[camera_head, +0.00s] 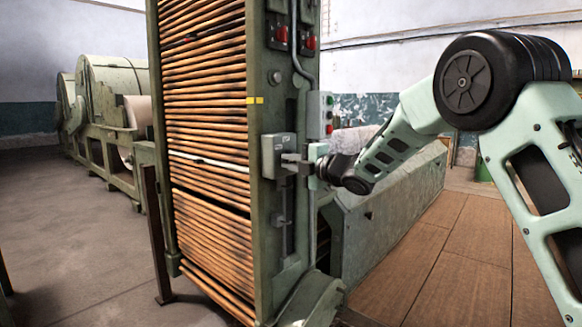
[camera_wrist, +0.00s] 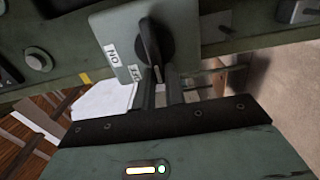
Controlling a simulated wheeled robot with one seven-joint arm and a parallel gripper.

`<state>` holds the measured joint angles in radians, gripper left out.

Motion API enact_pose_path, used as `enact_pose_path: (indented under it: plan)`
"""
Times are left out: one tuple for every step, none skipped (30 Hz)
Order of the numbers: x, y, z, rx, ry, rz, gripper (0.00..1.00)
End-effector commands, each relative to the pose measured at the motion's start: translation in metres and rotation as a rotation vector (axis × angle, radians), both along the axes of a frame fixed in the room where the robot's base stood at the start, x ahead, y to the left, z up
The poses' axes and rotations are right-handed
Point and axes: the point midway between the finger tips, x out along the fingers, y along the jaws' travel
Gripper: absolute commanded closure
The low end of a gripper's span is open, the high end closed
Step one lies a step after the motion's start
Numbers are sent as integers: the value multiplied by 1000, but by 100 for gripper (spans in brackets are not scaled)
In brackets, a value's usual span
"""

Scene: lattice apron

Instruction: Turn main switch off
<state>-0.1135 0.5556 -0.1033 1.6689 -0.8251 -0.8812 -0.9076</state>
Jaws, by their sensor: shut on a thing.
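The main switch is a grey-green box (camera_head: 270,158) on the side of the tall green machine column. In the wrist view its black rotary knob (camera_wrist: 151,42) sits on the box face. A white label reading ON, seen turned, is left of the knob, and a second label below it is partly hidden. My gripper (camera_head: 288,161) reaches the box from the right. In the wrist view my gripper's fingers (camera_wrist: 161,76) are shut on the lower end of the knob handle, which points roughly down the picture, tilted slightly. The fingers hide part of the handle.
A light box with green and red buttons (camera_head: 327,115) is mounted just above and right of my gripper. Red switches (camera_head: 281,34) sit higher on the column. A lever (camera_head: 282,222) is below the switch box. Brown floor panels (camera_head: 440,250) lie open at right.

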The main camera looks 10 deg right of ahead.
Motion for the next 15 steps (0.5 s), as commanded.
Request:
enact_pose_path:
  plan:
    - [1,-1,1,-5,-6,-4,100]
    - [1,-1,1,-7,-8,-4,100]
    - [1,-1,1,-9,-9,-4,100]
    - [1,-2,1,-9,-9,-5,100]
    - [1,-2,1,-9,-9,-5,100]
    - [1,-2,2,-9,-9,-5,100]
    - [1,-2,2,-9,-9,-5,100]
    - [1,-2,2,-9,-9,-5,100]
    - [2,-2,2,-9,-9,-5,100]
    - [2,-2,2,-9,-9,-5,100]
    - [2,-2,2,-9,-9,-5,100]
    - [2,-2,2,-9,-9,-5,100]
    - [2,-2,2,-9,-9,-5,83]
    - [2,-2,2,-9,-9,-5,74]
    - [1,-2,2,-9,-9,-5,66]
